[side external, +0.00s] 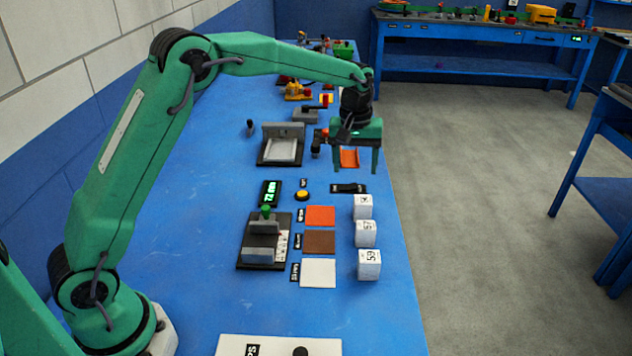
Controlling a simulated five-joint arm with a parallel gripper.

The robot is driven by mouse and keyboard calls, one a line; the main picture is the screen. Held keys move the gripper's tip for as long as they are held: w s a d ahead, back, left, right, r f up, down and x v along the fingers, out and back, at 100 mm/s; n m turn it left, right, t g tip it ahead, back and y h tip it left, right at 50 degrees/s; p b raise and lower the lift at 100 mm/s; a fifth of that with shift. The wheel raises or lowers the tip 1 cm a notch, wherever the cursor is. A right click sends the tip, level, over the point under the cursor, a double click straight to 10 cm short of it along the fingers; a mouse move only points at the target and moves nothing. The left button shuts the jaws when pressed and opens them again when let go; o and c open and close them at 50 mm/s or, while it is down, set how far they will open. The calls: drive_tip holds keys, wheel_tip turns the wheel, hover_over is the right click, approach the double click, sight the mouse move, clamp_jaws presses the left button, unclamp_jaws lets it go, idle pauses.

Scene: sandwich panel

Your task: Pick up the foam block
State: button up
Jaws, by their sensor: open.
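No thing in view is clearly marked as the foam block. Three white cubes with black marks stand in a column near the table's right edge: a far one (363,207), a middle one (366,233) and a near one (368,264). Their labels are too small to read surely, and I cannot tell which, if any, is foam. My gripper (355,168) points down with its fingers apart and nothing visible held. It is above the table, beyond the cubes in the picture. An orange piece (349,158) shows behind, between the fingers.
Left of the cubes lie orange (320,216), brown (319,242) and white (318,273) squares. A dark fixture (245,240) with a green knob, a yellow button (302,195) and a grey tray fixture (283,150) stand on the blue table (190,260). A white panel (270,346) is at the front.

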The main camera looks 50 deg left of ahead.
drive_tip(key=n, duration=0.1)
hover_over(363, 199)
drive_tip(key=shift+g, duration=0.4)
wheel_tip(363, 199, down, 7)
drive_tip(key=shift+d+r, duration=0.15)
drive_tip(key=shift+f, duration=1.3)
drive_tip(key=shift+f, duration=2.6)
drive_tip(key=c, duration=1.1)
